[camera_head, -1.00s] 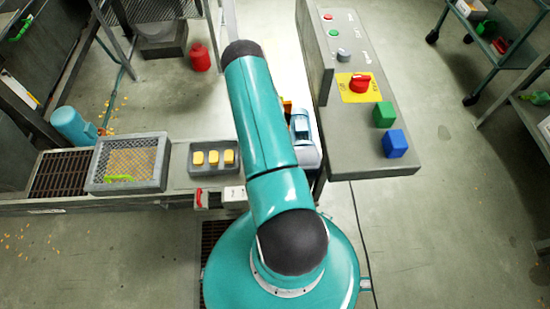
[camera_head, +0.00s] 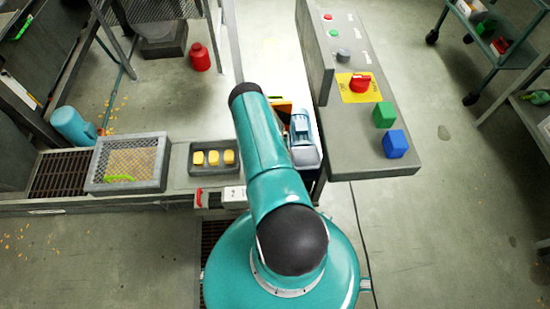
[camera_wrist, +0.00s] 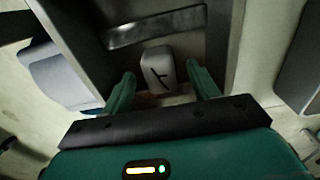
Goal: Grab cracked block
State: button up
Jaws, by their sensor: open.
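The cracked block (camera_wrist: 158,66) is a small pale block with a dark forked crack line on its face. In the wrist view it sits in a dark grey recess, just ahead of my gripper (camera_wrist: 160,74). My two green fingers are open, one on each side of it, with gaps between them and the block. Whether the fingertips reach its full depth I cannot tell. In the head view my arm covers the area, and neither the block nor my gripper shows.
Grey walls of the recess (camera_wrist: 85,40) stand close around the fingers, and a metal strip (camera_wrist: 155,27) crosses behind the block. In the head view a control panel (camera_head: 350,150) with green (camera_head: 384,114) and blue (camera_head: 396,144) cubes stands right. A tray (camera_head: 214,170) of yellow blocks lies left.

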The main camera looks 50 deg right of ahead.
notch_tip(320, 180, down, 2)
jog(key=shift+f, duration=0.1)
jog(key=c, duration=1.1)
